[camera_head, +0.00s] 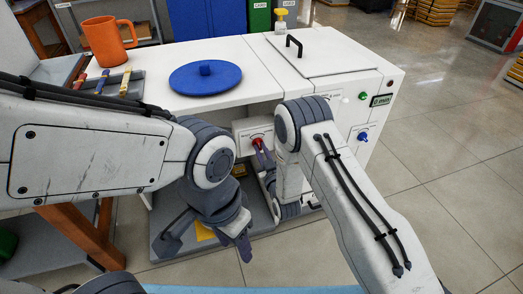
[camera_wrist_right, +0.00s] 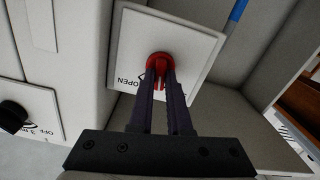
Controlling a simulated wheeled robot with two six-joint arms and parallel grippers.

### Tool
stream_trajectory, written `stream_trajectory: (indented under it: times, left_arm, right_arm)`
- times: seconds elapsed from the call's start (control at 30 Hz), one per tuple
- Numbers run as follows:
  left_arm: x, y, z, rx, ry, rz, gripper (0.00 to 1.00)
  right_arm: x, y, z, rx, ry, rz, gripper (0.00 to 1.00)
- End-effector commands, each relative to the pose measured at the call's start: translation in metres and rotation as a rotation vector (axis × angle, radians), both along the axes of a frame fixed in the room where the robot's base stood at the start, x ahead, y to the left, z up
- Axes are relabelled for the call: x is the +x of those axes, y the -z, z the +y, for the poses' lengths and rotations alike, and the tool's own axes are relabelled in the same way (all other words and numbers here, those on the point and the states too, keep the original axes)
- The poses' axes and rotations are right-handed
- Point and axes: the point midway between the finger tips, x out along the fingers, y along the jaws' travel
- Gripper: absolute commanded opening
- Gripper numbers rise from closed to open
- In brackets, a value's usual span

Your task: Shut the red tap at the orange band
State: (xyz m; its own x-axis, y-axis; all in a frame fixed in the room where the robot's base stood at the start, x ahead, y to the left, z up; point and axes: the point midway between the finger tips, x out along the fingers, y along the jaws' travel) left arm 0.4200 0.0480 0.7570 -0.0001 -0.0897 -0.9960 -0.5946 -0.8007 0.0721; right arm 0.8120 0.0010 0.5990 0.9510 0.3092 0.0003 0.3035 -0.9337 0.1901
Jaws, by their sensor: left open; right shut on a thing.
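In the right wrist view the red tap (camera_wrist_right: 158,60) shows as a round knob on the plate (camera_wrist_right: 195,40), which carries an upside-down "OPEN" label. My right gripper (camera_wrist_right: 158,78) is shut on the tap, a dark finger on each side of its handle. In the head view my right gripper (camera_head: 262,152) reaches the tap from below. I cannot make out the orange band. My left gripper (camera_head: 204,243) is open and empty, pointing down, low and left of the tap.
A blue lid (camera_head: 206,78), an orange mug (camera_head: 108,42) and a tray (camera_head: 136,87) of coloured things are on the worktop. A blue tap (camera_head: 363,136) and a green button (camera_head: 364,96) are right of my right arm. A black knob (camera_wrist_right: 12,116) shows in the wrist view.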

Motion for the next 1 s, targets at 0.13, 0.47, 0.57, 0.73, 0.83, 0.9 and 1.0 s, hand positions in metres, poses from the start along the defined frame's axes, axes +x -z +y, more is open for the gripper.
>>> stream_trajectory:
  times: [0.13, 0.47, 0.57, 0.73, 0.83, 0.9, 1.0]
  left_arm:
    - [0.0, 0.0001, 0.0, 0.0, 0.0, 0.0, 0.5]
    - [0.0, 0.0002, 0.0, 0.0, 0.0, 0.0, 0.5]
    - [0.0, 0.0002, 0.0, 0.0, 0.0, 0.0, 0.5]
    - [0.0, 0.0002, 0.0, 0.0, 0.0, 0.0, 0.5]
    - [0.0, 0.0002, 0.0, 0.0, 0.0, 0.0, 0.5]
    - [0.0, 0.0002, 0.0, 0.0, 0.0, 0.0, 0.5]
    - [0.0, 0.0002, 0.0, 0.0, 0.0, 0.0, 0.5]
  right_arm:
    - [-0.0001, 0.0006, 0.0004, -0.043, -0.001, -0.012, 0.0]
    - [-0.0001, 0.0007, 0.0004, -0.07, -0.001, -0.021, 0.0]
    - [-0.0001, 0.0007, 0.0004, -0.069, -0.001, -0.02, 0.0]
    - [-0.0001, 0.0007, 0.0004, -0.068, -0.001, -0.02, 0.35]
    - [-0.0001, 0.0006, 0.0004, -0.068, 0.0, -0.02, 0.46]
    - [-0.0001, 0.0006, 0.0003, -0.068, 0.0, -0.021, 0.46]
    - [-0.0001, 0.0005, 0.0003, -0.068, 0.0, -0.021, 0.46]
